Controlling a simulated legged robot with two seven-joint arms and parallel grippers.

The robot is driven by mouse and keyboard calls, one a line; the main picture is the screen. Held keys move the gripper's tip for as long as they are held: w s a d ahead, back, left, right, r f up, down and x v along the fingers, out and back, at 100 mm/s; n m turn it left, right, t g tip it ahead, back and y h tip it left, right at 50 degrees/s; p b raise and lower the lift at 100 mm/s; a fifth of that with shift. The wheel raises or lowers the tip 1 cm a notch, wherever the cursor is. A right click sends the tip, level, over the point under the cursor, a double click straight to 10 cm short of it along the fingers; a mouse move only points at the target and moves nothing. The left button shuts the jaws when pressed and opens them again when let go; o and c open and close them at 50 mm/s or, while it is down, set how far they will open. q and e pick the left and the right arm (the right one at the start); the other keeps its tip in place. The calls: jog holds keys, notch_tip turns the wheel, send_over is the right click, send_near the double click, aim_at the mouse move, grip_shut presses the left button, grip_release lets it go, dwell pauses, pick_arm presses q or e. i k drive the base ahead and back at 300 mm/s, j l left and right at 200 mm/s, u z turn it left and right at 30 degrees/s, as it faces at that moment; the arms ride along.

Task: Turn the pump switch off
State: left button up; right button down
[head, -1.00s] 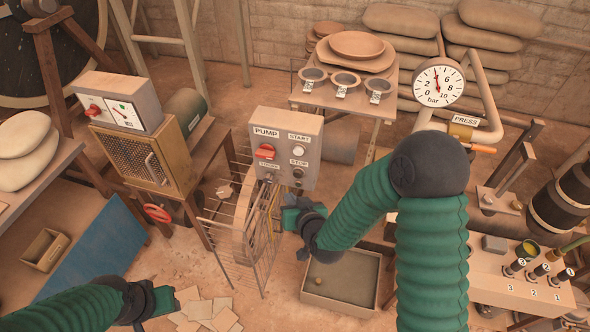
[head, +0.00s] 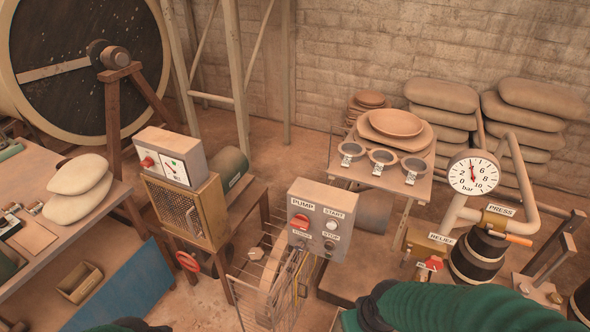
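The pump switch (head: 300,222) is a red rotary knob on the front of a grey control box (head: 322,198) labelled PUMP, START and STOP. The knob sits under the PUMP label, and its exact setting is too small to tell. A pale round START button (head: 331,225) and a dark STOP button (head: 330,246) are to its right. My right arm's green sleeve crosses the bottom right of the head view, below the box, and its gripper is out of view. Only a sliver of my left arm shows at the bottom edge; its gripper is out of view too.
A wire guard (head: 262,290) around a wheel stands below the box. A table with bowls (head: 395,170) is behind right. The pressure gauge (head: 473,175) and pipes stand further right. A yellowish cabinet (head: 187,210) with a mill switch box (head: 170,157) is left.

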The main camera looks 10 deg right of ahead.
aim_at(301, 221)
jog(key=i+j, duration=0.1)
jog(key=j, duration=0.35)
jog(key=i+j, duration=0.1)
jog(key=j, duration=0.35)
jog(key=i+j+z, duration=0.1)
jog(key=j, duration=0.35)
